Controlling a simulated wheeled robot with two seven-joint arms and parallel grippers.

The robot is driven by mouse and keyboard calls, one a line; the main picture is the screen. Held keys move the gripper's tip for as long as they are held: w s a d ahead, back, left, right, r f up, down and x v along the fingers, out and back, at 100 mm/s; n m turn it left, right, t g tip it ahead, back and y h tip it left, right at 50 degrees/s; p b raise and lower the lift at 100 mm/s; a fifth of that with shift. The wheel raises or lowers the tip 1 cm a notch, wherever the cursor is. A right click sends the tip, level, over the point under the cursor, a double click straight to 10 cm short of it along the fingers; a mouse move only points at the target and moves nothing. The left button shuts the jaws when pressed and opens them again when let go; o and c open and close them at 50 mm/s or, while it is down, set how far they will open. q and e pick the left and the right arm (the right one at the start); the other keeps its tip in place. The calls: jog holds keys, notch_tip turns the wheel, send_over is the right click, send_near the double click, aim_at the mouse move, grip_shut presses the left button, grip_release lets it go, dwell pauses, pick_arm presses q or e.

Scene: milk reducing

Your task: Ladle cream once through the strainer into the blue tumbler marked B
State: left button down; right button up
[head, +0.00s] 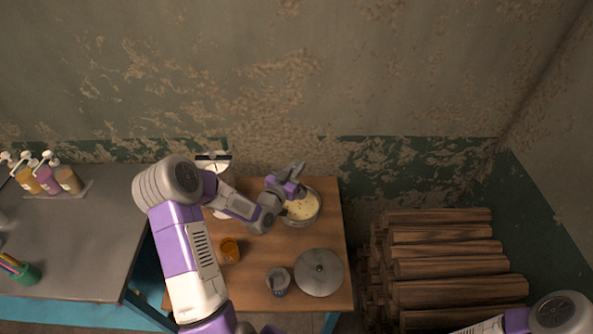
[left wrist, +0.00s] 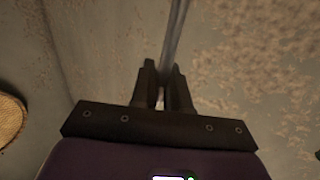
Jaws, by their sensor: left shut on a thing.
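My left gripper (head: 291,187) is over the back edge of a pot (head: 287,221) of pale yellow cream (head: 303,208). In the left wrist view its fingers (left wrist: 163,95) are shut on a thin grey metal handle (left wrist: 176,35), which looks like the ladle's. The ladle's bowl is not visible. A small grey-blue cup (head: 278,281) stands near the table's front; I cannot read a mark on it or tell whether it is tumbler B. An orange tumbler (head: 230,250) stands to its left. I cannot make out the strainer. My right gripper is out of view.
A round metal lid (head: 319,272) lies right of the cup on the wooden table (head: 262,255). A white item with a dark top (head: 213,161) stands at the back left. Left is a grey counter (head: 85,225) with pump bottles (head: 46,178); right are stacked logs (head: 445,265).

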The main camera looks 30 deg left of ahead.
pick_arm(q)
notch_tip(320, 180, down, 6)
jog(key=b, duration=0.4)
jog(key=shift+w+f, duration=0.1)
jog(key=shift+f, duration=0.15)
notch_tip(320, 180, down, 4)
jog(key=b, duration=0.5)
dwell(0.8)
notch_tip(320, 180, up, 8)
jog(key=p, duration=0.4)
jog(key=shift+r, duration=0.2)
dwell(0.3)
jog(key=shift+a, duration=0.1)
dwell(0.3)
jog(key=shift+a+n, duration=1.5)
jog(key=shift+a, duration=0.2)
